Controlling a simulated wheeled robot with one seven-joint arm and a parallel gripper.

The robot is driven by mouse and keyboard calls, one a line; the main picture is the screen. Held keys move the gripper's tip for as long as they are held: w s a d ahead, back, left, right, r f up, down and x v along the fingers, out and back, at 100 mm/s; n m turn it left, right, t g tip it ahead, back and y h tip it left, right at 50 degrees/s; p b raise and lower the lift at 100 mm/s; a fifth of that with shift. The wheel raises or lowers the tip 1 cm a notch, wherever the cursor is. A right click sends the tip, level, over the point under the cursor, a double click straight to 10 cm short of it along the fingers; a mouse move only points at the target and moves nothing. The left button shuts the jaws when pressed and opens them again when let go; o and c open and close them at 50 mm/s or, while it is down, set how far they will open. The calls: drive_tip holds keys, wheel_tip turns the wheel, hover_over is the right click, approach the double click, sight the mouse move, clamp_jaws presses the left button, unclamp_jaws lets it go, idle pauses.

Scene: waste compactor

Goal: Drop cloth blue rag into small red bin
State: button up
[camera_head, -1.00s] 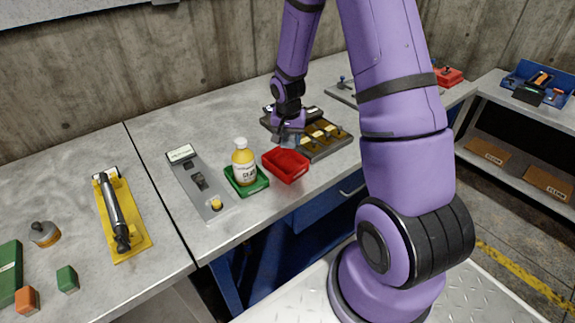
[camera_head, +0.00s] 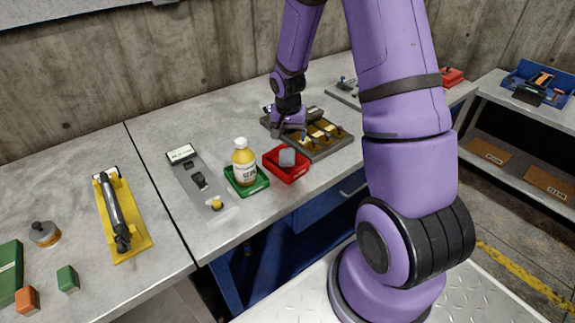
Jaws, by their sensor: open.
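The small red bin (camera_head: 287,177) stands on the grey workbench, just right of a green tray. A small blue-grey block-like piece (camera_head: 287,157), which looks like the blue rag, is in the bin's opening, standing above its rim; I cannot tell whether it rests on the bottom. My gripper (camera_head: 277,132) is open, behind and slightly left of the bin, apart from the rag. The arm partly covers the tool tray behind it.
A grey control panel (camera_head: 199,181) lies farther left. A brown sectioned tray (camera_head: 325,149) is close behind the bin. The bench's front edge is near the bin.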

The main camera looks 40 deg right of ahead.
wheel_tip(320, 180, up, 9)
drive_tip(key=shift+s+a, duration=0.35)
drive_tip(key=shift+s, duration=0.05)
drive_tip(key=shift+f, duration=0.1)
drive_tip(key=s+a+r+n+t, duration=0.1)
drive_tip(key=s+a+r+n, duration=0.1)
drive_tip(key=s+a+r, duration=0.45)
drive_tip(key=s+a+r+n+t, duration=0.15)
drive_tip(key=s+r, duration=0.25)
drive_tip(key=r, duration=0.6)
drive_tip(key=s+a+r+n+t, duration=0.1)
drive_tip(key=s+a+r+n, duration=0.1)
drive_tip(key=s, duration=0.5)
drive_tip(key=s+a+r+n+y, duration=0.1)
drive_tip(key=s+a+r+n, duration=0.1)
drive_tip(key=s, duration=0.6)
drive_tip(key=shift+r+n+t, duration=0.35)
drive_tip(key=shift+r+n, duration=0.2)
drive_tip(key=shift+r, duration=0.8)
drive_tip(key=shift+a, duration=0.1)
